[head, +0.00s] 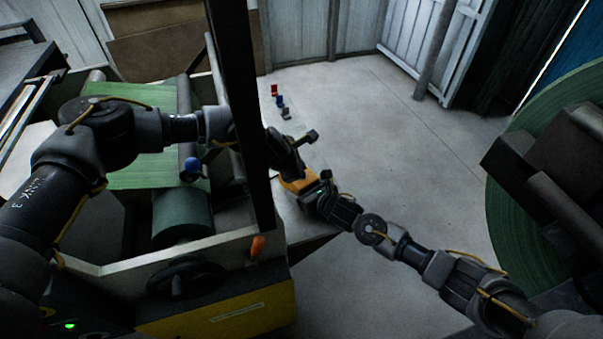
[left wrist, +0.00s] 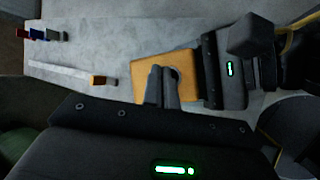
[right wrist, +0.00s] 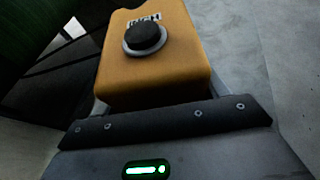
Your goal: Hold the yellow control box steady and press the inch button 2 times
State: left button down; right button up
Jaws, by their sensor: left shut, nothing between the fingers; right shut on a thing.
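The yellow control box (head: 297,186) sits on a grey surface, partly hidden by my grippers in the head view. In the right wrist view the box (right wrist: 155,82) shows a round black button (right wrist: 145,37) in a grey ring, with a partly cut-off label beside it. My right gripper (head: 313,192) is shut on the box from its right side. My left gripper (head: 297,170) is shut and empty. In the left wrist view its fingertips (left wrist: 163,86) are over the box (left wrist: 150,68) and partly cover the button. I cannot tell whether they touch it.
A dark post (head: 240,110) stands in front of part of my left arm. Red (head: 274,90), blue (head: 280,101) and grey (head: 286,113) blocks lie beyond the box. A machine with a green roll (head: 182,215) is at left. A large green roll (head: 505,200) is at right.

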pick_arm(q)
jog(key=shift+f, duration=0.2)
dwell(0.5)
jog(key=shift+f, duration=0.25)
jog(key=shift+f, duration=0.45)
dwell(0.8)
jog(key=shift+r, duration=3.4)
